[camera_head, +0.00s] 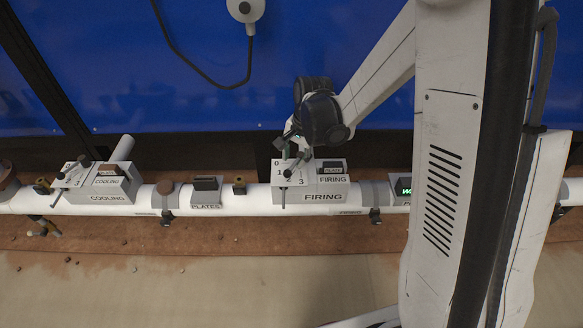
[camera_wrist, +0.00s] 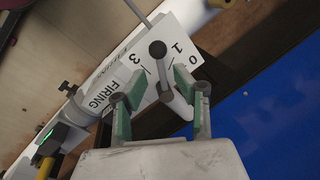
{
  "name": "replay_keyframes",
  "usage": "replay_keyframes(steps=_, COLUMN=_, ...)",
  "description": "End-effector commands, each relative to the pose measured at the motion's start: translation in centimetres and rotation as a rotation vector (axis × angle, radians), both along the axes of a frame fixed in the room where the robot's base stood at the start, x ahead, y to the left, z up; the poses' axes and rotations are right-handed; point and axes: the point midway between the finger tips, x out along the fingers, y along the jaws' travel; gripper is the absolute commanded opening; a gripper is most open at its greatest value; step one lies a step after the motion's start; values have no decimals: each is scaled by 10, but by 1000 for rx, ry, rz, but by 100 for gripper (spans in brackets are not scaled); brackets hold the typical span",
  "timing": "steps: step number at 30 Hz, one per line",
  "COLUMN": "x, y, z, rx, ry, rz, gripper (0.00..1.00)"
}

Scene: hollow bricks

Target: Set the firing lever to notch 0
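The firing lever shows in the wrist view as a dark round knob (camera_wrist: 157,48) on a grey stem. It stands on the white firing box (camera_head: 322,195), whose notch plate carries the numbers 0 to 3. In the wrist view the knob lies between the 3 and the 1, and the 2 is not readable there. In the head view the knob (camera_head: 287,173) is close to the 2. My gripper (camera_wrist: 160,79) is open, with its green-padded fingers on either side of the lever stem and visible gaps. In the head view my gripper (camera_head: 291,150) is over the box, partly covering it.
A similar cooling box (camera_head: 104,187) with its own lever stands left on the same white pipe (camera_head: 253,197). A plates block (camera_head: 206,190) sits between them. A green-lit display (camera_head: 404,188) is right of the firing box. A blue wall stands behind.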

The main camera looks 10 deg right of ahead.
Motion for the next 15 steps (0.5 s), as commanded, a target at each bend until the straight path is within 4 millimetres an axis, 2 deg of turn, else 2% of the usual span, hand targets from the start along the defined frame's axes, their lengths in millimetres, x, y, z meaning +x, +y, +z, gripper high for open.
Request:
replay_keyframes(steps=1, x=1, y=1, z=-10, rx=0, ry=0, rz=0, gripper=28)
replay_keyframes(steps=6, x=4, y=4, z=-31, rx=0, ry=0, rz=0, gripper=28)
replay_keyframes(steps=15, x=6, y=6, z=-42, rx=0, ry=0, rz=0, gripper=28)
